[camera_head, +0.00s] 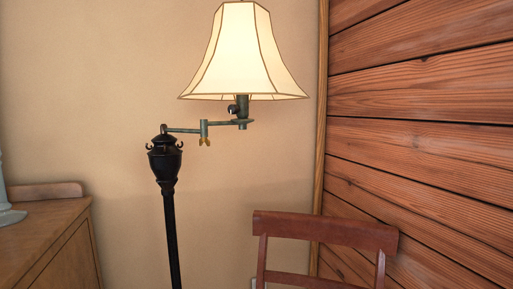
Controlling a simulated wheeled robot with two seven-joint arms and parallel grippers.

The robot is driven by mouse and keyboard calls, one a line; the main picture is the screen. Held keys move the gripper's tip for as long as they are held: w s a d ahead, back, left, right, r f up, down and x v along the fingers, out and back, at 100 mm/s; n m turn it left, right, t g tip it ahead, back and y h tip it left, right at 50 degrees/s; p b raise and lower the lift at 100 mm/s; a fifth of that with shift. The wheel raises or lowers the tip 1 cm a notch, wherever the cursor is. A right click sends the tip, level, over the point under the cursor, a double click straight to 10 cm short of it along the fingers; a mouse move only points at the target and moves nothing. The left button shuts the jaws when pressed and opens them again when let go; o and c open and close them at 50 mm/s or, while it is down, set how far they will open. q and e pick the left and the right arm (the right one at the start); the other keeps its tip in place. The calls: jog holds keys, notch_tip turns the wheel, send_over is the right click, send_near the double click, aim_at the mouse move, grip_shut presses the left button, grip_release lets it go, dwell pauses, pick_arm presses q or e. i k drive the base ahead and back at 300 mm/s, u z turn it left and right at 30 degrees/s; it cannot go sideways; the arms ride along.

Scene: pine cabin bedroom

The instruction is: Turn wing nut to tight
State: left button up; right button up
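A small brass-coloured wing nut (204,142) sits under the joint of a swing-arm floor lamp. The lamp's green jointed arm (183,130) reaches right from the top of a black post (171,220). A lit cream shade (240,55) hangs over the arm's right end, with a dark socket (238,106) under it. The wing nut is too small in the picture to tell how tight it is. Neither of my grippers shows in the head view.
A reddish wooden chair (325,232) stands at the lower right, in front of the plank wall (430,120). A wooden cabinet (45,240) stands at the lower left, with part of a pale blue object (8,214) on it. Between cabinet and chair, only the lamp post shows before the beige wall.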

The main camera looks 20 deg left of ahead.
aim_at(202, 139)
jog(key=z, duration=0.1)
jog(key=k, duration=0.7)
jog(key=u, duration=0.8)
jog(key=i, duration=0.5)
jog(key=z, duration=0.05)
